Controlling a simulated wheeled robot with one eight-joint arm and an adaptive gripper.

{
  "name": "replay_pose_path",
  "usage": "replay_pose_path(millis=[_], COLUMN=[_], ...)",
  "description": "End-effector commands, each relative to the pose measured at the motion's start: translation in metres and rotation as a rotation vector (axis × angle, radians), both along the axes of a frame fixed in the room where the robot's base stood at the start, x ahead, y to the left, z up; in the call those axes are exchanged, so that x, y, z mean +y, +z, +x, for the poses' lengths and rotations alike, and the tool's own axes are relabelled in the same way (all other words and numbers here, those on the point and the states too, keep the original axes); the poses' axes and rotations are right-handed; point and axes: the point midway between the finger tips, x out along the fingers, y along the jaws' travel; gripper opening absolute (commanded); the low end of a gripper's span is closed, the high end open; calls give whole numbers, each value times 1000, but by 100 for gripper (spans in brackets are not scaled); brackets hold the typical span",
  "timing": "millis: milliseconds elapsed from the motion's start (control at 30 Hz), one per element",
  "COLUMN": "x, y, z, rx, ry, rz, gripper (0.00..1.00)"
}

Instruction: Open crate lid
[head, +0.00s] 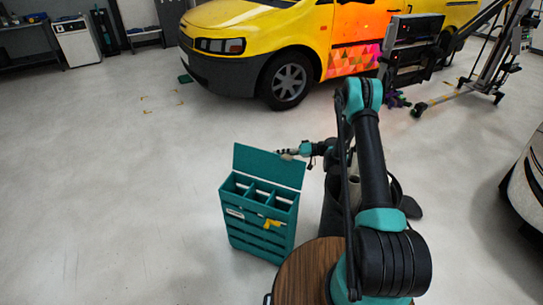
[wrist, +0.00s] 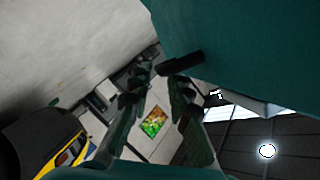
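The teal crate (head: 262,222) stands upright on the floor, with open compartments at its top. Its lid (head: 268,164) is raised and stands nearly upright along the crate's back edge. My gripper (head: 288,153) is at the lid's upper right edge; whether it touches the lid is unclear. In the wrist view, a teal surface, apparently the lid (wrist: 245,45), fills the upper right, and a short black bar (wrist: 184,63) sticks out from it. The bar's end lies near the fingertips.
A round wooden top (head: 310,270) is right of the crate. A yellow van (head: 270,45) and a wheeled stand (head: 470,95) are behind. The floor left of the crate is clear.

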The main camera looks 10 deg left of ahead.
Motion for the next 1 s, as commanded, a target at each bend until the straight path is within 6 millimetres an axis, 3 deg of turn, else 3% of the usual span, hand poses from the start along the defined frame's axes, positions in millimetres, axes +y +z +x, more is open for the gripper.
replay_pose_path(millis=[100,300,667,800,1000], x=[20,37,41,41,41], y=[-5,-9,-10,-10,-10], z=[0,0,1,1,1], rx=[0,-1,0,0,0], ry=[2,1,-1,-1,-1], rz=[0,-1,-1,-1,-1], gripper=[19,19,19,1,0])
